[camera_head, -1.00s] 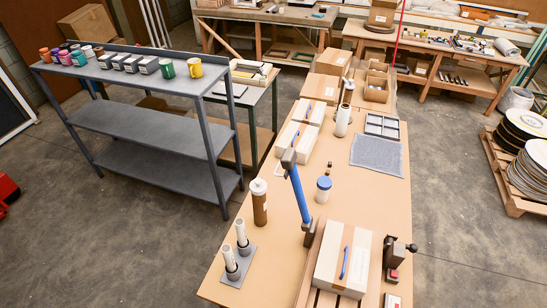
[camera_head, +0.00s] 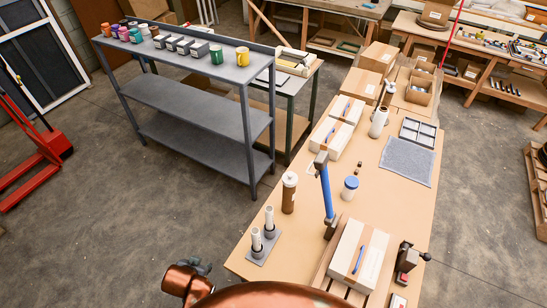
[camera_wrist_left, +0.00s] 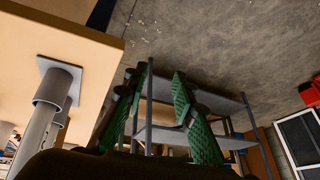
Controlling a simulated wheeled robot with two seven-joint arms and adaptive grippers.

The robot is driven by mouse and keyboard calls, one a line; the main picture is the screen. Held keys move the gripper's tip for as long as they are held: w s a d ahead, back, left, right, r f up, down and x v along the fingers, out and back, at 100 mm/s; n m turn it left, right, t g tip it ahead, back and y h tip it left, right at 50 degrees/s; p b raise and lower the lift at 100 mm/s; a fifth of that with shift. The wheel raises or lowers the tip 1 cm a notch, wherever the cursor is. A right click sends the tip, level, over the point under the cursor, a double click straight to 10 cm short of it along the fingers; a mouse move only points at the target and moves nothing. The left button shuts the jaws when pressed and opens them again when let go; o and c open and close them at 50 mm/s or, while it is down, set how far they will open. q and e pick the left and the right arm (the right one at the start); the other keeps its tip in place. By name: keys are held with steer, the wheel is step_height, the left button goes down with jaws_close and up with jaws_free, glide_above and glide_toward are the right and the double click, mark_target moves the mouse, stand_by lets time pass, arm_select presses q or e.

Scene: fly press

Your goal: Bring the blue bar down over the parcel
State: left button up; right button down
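The parcel (camera_head: 345,250), a pale taped box with a blue pen-like strip on top, lies on a slatted wooden base at the table's near end. The blue bar (camera_head: 326,188) stands raised, nearly upright, hinged at the parcel's left side, with a grey block at its top. A dark catch with a handle (camera_head: 408,258) stands at the parcel's right. My left gripper (camera_head: 201,266) is low, off the table's left edge, well left of the bar. In the left wrist view its green fingers (camera_wrist_left: 155,82) are apart with nothing between them. My right gripper is not in view.
A brown bottle (camera_head: 289,194) and a blue-lidded jar (camera_head: 350,188) stand behind. A grey shelf (camera_head: 190,100) stands left; the floor before it is clear.

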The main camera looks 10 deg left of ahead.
arm_select(q)
steer(key=w+d+r+m+t+h, duration=0.1)
steer(key=w+d+r+m+t, duration=0.1)
steer(key=w+d+r, duration=0.4)
steer(key=w+d+r+m+t+h, duration=0.1)
steer(key=w+d+r+m+t, duration=0.2)
steer(key=w+d+r, duration=0.4)
steer(key=w+d+r+m+t+h, duration=0.1)
steer(key=w+d+r+m+t, duration=0.1)
steer(key=w+d+r+t, duration=0.3)
steer(key=shift+w+d+r, duration=0.4)
steer(key=shift+d+r, duration=0.25)
steer(key=shift+r, duration=0.15)
steer(key=shift+w+d+r, duration=0.4)
steer(key=shift+d+r, duration=0.3)
steer(key=shift+r, duration=0.15)
steer(key=shift+w+d+r, duration=0.4)
steer(key=shift+d+r, duration=0.25)
steer(key=shift+r, duration=0.15)
steer(key=d+r+m+t+h, duration=0.2)
steer(key=d+r+m+h, duration=0.3)
steer(key=d, duration=0.4)
steer(key=shift+n+y, duration=0.7)
steer(key=x, duration=0.4)
steer(key=p+x, duration=0.1)
steer(key=x, duration=0.3)
steer(key=r+p+x, duration=0.1)
steer(key=x, duration=0.3)
steer(key=shift+a, duration=0.35)
